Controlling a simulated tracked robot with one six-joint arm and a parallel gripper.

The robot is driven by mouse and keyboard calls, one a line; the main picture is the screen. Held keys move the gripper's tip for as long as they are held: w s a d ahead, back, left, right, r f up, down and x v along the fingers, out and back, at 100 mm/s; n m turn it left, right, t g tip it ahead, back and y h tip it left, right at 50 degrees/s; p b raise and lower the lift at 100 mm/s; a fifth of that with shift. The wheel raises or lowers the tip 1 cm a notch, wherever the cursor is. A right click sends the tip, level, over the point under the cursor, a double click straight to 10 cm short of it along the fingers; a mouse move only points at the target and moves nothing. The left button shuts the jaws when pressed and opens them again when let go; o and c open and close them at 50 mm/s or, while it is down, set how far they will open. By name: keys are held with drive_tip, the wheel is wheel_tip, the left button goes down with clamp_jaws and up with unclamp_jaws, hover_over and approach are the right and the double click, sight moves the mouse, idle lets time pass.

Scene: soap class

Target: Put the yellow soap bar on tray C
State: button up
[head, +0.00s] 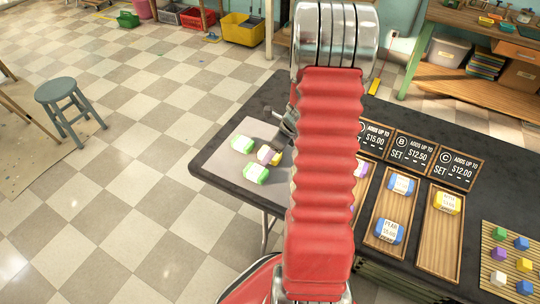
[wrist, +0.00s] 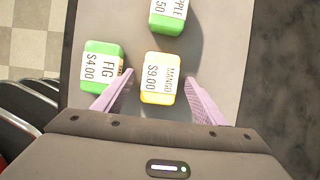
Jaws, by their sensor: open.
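I cannot tell how high the fingers are above the mat. In the head view the same bar (head: 264,153) lies among two green bars, close to my gripper (head: 275,145), which is partly hidden by my arm. Tray C (head: 438,235) is a wooden tray at the right, below the sign marked C. Another yellow bar (head: 447,202) sits at its upper end; its lower part is bare.
A green fig bar (wrist: 101,58) lies close beside the left finger; a green apple bar (wrist: 173,16) lies farther off. Tray B (head: 378,207) holds two blue bars. My arm hides most of the tray left of it. A mat with several coloured cubes (head: 499,253) is right of tray C.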

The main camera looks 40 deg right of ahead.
drive_tip(key=shift+c, duration=0.4)
drive_tip(key=c, duration=1.2)
drive_tip(key=shift+r, duration=0.1)
wheel_tip(320, 180, up, 10)
drive_tip(key=shift+f, duration=0.1)
